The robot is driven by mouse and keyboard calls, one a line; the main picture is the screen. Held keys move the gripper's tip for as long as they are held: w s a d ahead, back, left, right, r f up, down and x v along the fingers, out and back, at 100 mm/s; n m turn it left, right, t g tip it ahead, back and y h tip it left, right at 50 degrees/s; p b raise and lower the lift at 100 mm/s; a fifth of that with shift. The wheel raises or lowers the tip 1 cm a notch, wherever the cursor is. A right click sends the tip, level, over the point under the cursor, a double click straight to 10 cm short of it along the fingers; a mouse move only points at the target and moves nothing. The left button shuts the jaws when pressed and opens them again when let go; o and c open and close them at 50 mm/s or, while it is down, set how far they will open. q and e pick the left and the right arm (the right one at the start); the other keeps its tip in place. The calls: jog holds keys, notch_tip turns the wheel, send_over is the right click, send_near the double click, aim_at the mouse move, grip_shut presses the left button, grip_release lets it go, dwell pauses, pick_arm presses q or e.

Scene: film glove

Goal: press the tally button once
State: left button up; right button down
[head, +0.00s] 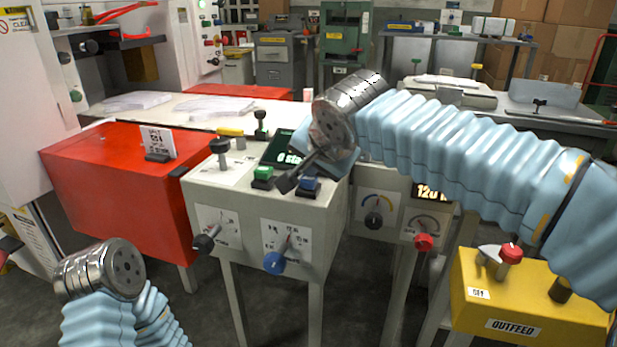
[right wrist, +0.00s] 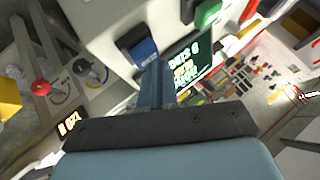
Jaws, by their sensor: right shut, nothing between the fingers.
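A grey-white console (head: 265,215) stands in the middle of the head view. On its top are a green button (head: 262,174) and a blue button (head: 309,184), each on a dark base. A dark display (head: 283,148) with pale digits sits behind them. No label naming the tally button is readable. My right gripper (head: 287,182) is shut and empty, pointing down-left, with its tips between the two buttons in the picture. In the right wrist view the shut fingers (right wrist: 152,85) end close to the blue button (right wrist: 143,50); contact cannot be told. My left gripper is out of view.
A black-knobbed lever (head: 220,150) and a black-topped stamp (head: 261,122) stand on the console; knobs stick out of its front. A red cabinet (head: 110,190) is at left, a yellow outfeed box (head: 520,295) at lower right. My left arm is at lower left.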

aim_at(311, 180)
dwell(0.5)
jog(key=shift+r+p, duration=0.7)
jog(key=shift+r, duration=0.15)
notch_tip(311, 180, up, 5)
jog(key=p, duration=0.4)
dwell(0.4)
